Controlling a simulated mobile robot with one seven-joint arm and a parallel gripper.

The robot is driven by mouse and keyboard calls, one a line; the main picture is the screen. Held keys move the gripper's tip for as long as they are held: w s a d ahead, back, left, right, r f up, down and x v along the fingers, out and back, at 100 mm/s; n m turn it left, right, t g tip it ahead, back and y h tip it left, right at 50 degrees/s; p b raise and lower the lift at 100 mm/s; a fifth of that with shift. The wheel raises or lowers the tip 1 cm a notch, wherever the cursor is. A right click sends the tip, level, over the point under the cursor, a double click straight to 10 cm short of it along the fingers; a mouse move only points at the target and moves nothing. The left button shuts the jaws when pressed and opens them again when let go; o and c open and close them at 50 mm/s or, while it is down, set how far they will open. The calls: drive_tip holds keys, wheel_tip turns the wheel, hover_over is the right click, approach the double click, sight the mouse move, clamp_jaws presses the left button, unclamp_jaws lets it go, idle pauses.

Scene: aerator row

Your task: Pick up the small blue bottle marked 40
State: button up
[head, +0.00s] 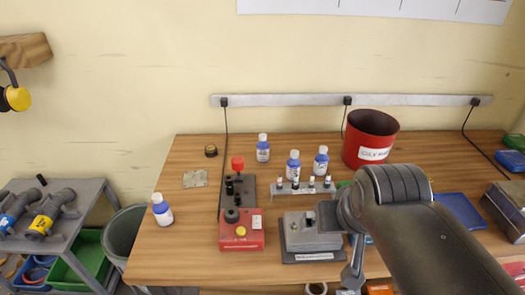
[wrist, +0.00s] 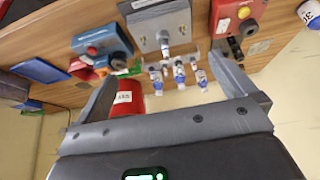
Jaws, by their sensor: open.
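Several small blue bottles with white caps and white labels stand on the bench. One blue bottle (head: 162,212) is near the left edge; others are a back bottle (head: 263,150), a middle bottle (head: 293,166) and a right bottle (head: 321,162), the last two behind a small rack. I cannot read which is marked 40. In the wrist view, a bottle (wrist: 311,13) is cut off at the top right, its number only partly legible. My gripper (wrist: 163,67) is open and empty, apart from the bottles; in the head view it (head: 354,276) is low by the bench's front edge, partly hidden.
A rack of small vials (head: 303,187) stands before two bottles. A red box with a yellow button (head: 241,232) and a grey device (head: 311,236) are in front. A red bin (head: 370,138) and blue tray (head: 460,210) lie right. Bench top around the left bottle is clear.

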drive_tip(key=c, duration=0.7)
drive_tip(key=shift+w, duration=0.1)
